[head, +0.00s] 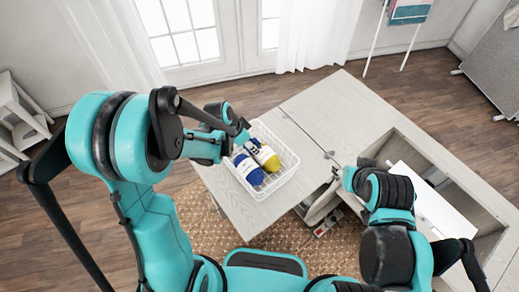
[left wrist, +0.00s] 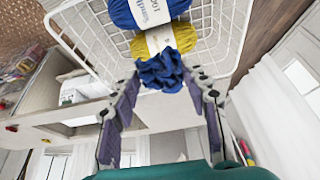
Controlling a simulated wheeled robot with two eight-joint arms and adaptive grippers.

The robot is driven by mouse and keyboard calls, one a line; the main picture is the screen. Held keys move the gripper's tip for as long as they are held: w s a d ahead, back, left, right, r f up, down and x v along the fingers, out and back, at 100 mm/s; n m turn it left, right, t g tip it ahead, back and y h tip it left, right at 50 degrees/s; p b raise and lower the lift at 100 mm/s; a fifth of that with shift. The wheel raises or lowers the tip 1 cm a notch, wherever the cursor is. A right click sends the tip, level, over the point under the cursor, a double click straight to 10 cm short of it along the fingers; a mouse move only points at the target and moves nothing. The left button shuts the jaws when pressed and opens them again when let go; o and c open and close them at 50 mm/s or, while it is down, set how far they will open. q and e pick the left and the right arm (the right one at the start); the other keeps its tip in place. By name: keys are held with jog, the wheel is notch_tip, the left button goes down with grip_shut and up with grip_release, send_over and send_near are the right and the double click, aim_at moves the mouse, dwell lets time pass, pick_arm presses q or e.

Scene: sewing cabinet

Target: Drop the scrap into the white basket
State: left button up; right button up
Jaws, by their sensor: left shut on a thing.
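The white wire basket (head: 291,166) stands on the cabinet's pale top and holds a blue yarn ball (head: 249,171) and a yellow yarn ball (head: 268,158), both with white labels. My left gripper (head: 247,146) is over the basket's left part. In the left wrist view, the scrap (left wrist: 161,69), a crumpled blue cloth, is held between the fingertips of my left gripper (left wrist: 163,84). The basket's wires (left wrist: 217,45) and both yarn balls lie beyond it. I cannot make out the scrap in the head view. My right gripper (head: 339,174) is by the cabinet's open section; its fingers are unclear.
The pale cabinet top (head: 337,105) is clear beyond the basket. An open compartment with a white panel (head: 428,200) is at right. A woven rug (head: 205,220) lies below. A window with white curtains is behind.

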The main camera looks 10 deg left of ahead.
pick_arm(q)
jog(key=shift+w+f, duration=0.15)
jog(key=shift+w, duration=0.25)
jog(key=shift+f, duration=0.2)
jog(key=shift+s+f+b, duration=0.2)
jog(key=shift+f+b, duration=0.1)
jog(key=shift+b, duration=0.25)
notch_tip(320, 180, down, 4)
jog(key=b, duration=0.3)
jog(key=shift+f, duration=0.3)
jog(key=shift+s, duration=0.1)
pick_arm(e)
notch_tip(320, 180, down, 4)
jog(key=shift+w+f, duration=0.1)
jog(key=shift+f, duration=0.05)
pick_arm(q)
jog(key=o, duration=0.7)
